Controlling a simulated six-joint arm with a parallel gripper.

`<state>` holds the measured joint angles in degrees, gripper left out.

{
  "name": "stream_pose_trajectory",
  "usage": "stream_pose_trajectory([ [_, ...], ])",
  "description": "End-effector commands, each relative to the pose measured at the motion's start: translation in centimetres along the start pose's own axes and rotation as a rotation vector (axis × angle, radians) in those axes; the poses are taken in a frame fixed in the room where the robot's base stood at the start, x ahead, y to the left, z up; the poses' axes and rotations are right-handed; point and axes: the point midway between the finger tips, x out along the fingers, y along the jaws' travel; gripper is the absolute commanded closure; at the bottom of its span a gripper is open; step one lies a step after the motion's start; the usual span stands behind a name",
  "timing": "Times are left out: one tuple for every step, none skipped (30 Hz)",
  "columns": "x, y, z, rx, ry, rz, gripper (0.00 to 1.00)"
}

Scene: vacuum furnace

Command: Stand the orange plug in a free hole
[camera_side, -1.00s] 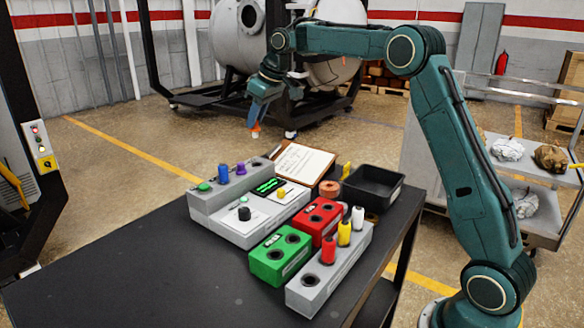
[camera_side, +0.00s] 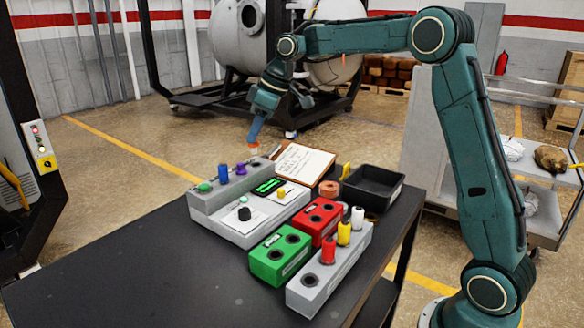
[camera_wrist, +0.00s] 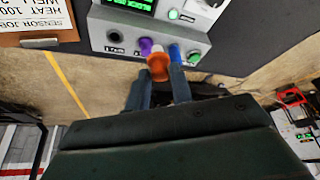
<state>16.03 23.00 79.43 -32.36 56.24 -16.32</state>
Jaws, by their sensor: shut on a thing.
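My gripper (camera_side: 255,137) is shut on the orange plug (camera_side: 254,149), just above the back end of the grey heater unit (camera_side: 230,228). The unit's raised rear strip holds a green plug (camera_side: 205,187), a blue plug (camera_side: 223,173) and a purple plug (camera_side: 241,168). An empty hole (camera_wrist: 115,36) shows beside the purple plug (camera_wrist: 146,46) in the wrist view. The gap between plug and strip is hard to judge.
A front grey block (camera_side: 330,275) holds red, yellow and white plugs and has an open hole (camera_side: 310,281). A green block (camera_side: 280,256) and a red block (camera_side: 319,221) also have holes. A clipboard (camera_side: 303,163) and black tray (camera_side: 373,187) lie behind. The table's left front is clear.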

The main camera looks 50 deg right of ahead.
Motion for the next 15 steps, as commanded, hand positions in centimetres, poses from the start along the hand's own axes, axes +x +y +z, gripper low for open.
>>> stream_pose_trajectory([
  [-0.1,-1.5,0.4,-0.052,0.000,-0.024,0.99],
  [0.0,-2.3,0.7,-0.086,0.000,-0.039,0.99],
  [0.0,-3.4,1.0,-0.129,0.001,-0.058,0.99],
  [0.0,-4.2,1.3,-0.162,0.000,-0.073,0.99],
  [0.0,-5.1,1.6,-0.194,0.000,-0.088,0.99],
  [0.0,-6.2,2.0,-0.238,0.000,-0.108,0.99],
  [0.0,-7.0,2.4,-0.273,0.000,-0.123,0.99],
  [0.0,-7.9,2.7,-0.307,0.000,-0.138,0.99],
  [-0.1,-9.0,3.2,-0.353,0.000,-0.159,0.99],
  [-0.1,-9.9,3.6,-0.387,0.001,-0.173,0.99],
  [-0.1,-10.7,4.0,-0.420,0.000,-0.189,0.99],
  [-0.2,-11.9,4.6,-0.466,0.001,-0.209,0.99],
  [-0.2,-12.7,5.0,-0.500,0.000,-0.225,0.99],
  [-0.2,-13.6,5.5,-0.533,0.000,-0.240,0.99],
  [-0.2,-14.8,6.1,-0.580,0.000,-0.261,0.99],
])
